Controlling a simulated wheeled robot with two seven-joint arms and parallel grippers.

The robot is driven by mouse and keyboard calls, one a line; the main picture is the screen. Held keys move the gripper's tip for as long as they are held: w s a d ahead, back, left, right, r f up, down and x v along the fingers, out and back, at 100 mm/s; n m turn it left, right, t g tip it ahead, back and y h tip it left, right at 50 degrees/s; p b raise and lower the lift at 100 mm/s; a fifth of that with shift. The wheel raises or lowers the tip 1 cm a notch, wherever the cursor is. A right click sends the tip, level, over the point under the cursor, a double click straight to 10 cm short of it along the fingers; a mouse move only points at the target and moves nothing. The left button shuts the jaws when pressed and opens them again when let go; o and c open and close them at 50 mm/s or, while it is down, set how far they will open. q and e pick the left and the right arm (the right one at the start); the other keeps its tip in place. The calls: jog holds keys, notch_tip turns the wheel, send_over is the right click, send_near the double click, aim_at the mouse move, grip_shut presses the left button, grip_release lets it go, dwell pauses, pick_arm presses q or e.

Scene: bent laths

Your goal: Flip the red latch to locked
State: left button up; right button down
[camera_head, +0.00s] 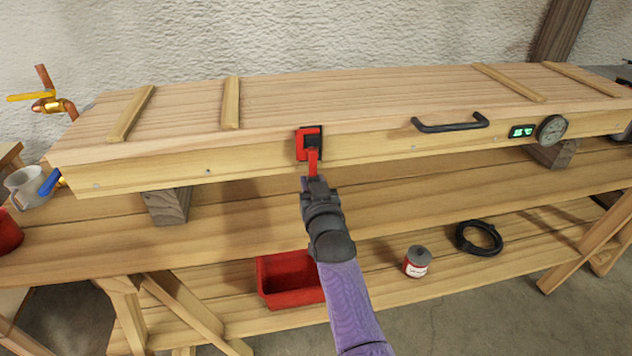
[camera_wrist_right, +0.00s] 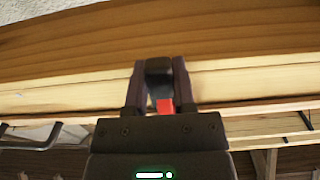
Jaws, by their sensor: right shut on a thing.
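The red latch (camera_head: 309,143) sits on the front edge of the long wooden box, on a dark backing plate. Its red lever (camera_head: 312,160) hangs down. My right gripper (camera_head: 313,180) reaches up from below and is shut on the lower end of the lever. In the right wrist view, the gripper's two fingers (camera_wrist_right: 160,88) stand on either side of a dark piece, with a bit of the red lever (camera_wrist_right: 165,106) showing below it. The fingers hide part of the lever. My left gripper is not in view.
The wooden box (camera_head: 390,100) rests on blocks (camera_head: 167,206) on a workbench. A black handle (camera_head: 450,126), a green-lit display (camera_head: 522,131) and a round gauge (camera_head: 551,129) are on its front, right of the latch. A red bin (camera_head: 289,283) stands on the lower shelf.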

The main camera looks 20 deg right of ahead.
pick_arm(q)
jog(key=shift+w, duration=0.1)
pick_arm(e)
jog(key=shift+f, duration=0.1)
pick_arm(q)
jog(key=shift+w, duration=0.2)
pick_arm(e)
jog(key=shift+c, duration=2.2)
grip_release()
jog(key=shift+s, duration=0.1)
